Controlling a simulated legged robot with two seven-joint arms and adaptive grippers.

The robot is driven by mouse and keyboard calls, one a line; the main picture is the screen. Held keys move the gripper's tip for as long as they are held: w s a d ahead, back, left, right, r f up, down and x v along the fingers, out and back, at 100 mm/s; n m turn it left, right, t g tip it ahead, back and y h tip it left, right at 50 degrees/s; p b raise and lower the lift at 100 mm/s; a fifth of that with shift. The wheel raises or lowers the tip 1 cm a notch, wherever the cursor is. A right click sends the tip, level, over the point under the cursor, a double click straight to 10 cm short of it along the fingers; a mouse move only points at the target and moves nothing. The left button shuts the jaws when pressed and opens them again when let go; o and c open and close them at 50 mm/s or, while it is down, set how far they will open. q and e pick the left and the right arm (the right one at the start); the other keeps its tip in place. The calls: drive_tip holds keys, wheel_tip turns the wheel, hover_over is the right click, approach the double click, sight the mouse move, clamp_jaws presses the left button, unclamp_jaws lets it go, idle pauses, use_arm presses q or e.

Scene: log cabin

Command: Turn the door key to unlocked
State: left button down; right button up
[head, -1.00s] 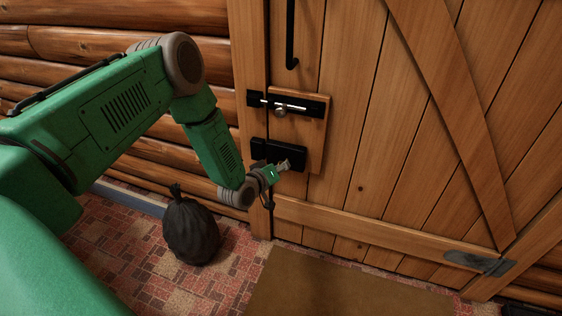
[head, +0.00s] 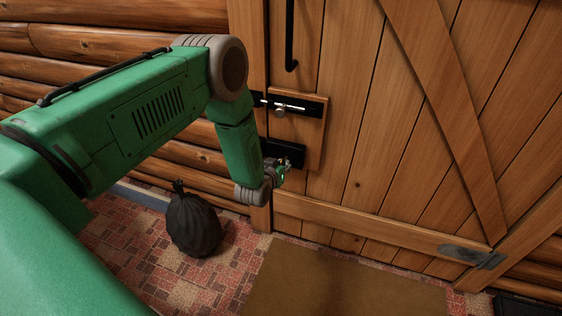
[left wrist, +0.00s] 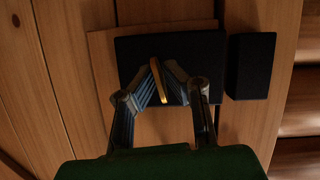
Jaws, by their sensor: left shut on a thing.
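The wooden door (head: 380,130) stands in front of me, with a black lock box (head: 296,153) low near its left edge. My left gripper (head: 286,164) is at the front of this box. In the left wrist view, a gold-coloured key (left wrist: 159,80) stands out from the black lock box (left wrist: 130,55). My left gripper's fingers (left wrist: 162,82) are closed on the key, one on each side. The keyhole is hidden behind the key and fingers. My right gripper is not in view.
A black latch with a metal bolt (head: 290,106) sits above the lock box, and a black handle (head: 290,35) is higher up. A black bag (head: 192,224) stands on the brick-patterned floor. A brown mat (head: 340,282) lies before the door.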

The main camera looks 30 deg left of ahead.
use_arm(q)
drive_tip(key=shift+w+a+r+m+y, duration=0.1)
drive_tip(key=shift+w+r+m+y, duration=0.1)
drive_tip(key=shift+m+y, duration=0.3)
idle(0.5)
drive_tip(key=c, duration=1.7)
unclamp_jaws()
drive_tip(key=shift+c, duration=0.2)
drive_tip(key=shift+s+f, duration=0.1)
